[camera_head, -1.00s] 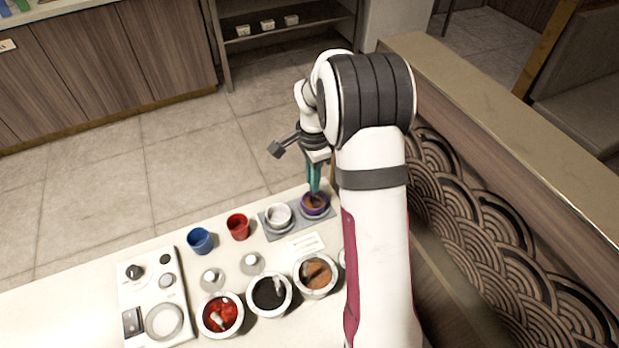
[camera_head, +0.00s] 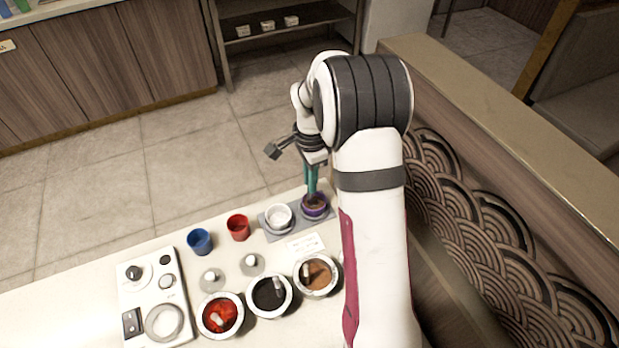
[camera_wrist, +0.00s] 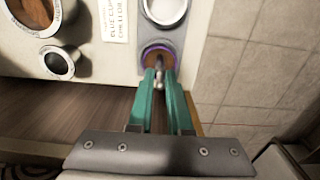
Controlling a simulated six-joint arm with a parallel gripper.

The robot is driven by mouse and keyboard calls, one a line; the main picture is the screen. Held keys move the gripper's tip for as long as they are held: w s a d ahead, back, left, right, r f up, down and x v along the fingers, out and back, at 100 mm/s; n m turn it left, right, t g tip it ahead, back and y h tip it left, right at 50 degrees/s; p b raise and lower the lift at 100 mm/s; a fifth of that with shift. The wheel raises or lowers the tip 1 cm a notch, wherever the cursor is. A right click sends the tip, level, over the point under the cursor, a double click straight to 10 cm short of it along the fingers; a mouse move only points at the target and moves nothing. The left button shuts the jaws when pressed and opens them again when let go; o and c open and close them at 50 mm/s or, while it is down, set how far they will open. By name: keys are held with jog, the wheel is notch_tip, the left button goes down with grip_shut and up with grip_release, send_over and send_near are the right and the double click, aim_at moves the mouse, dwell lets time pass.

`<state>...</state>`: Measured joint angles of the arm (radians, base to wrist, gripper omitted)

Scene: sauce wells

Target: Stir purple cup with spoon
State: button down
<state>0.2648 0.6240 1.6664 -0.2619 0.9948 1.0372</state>
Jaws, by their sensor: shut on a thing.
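The purple cup (camera_head: 315,212) sits at the right end of a grey tray (camera_head: 285,233), brown inside. It also shows in the wrist view (camera_wrist: 147,47), just beyond my fingertips. My gripper (camera_head: 311,188) points down over the cup with teal fingers. In the wrist view my gripper (camera_wrist: 160,80) is shut on the spoon (camera_wrist: 159,74), of which only a small pale piece shows between the fingers. The spoon's lower end is hidden, so I cannot tell whether it touches the cup's contents.
A white cup (camera_head: 278,215) is beside the purple one on the tray. Red (camera_head: 238,228) and blue (camera_head: 199,241) cups stand to the left. Wells of red (camera_head: 220,316), black (camera_head: 269,295) and brown (camera_head: 316,276) sauce line the front, near a white control panel (camera_head: 155,300).

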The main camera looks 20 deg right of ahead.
jog(key=shift+r, duration=0.1)
jog(key=shift+r, duration=2.05)
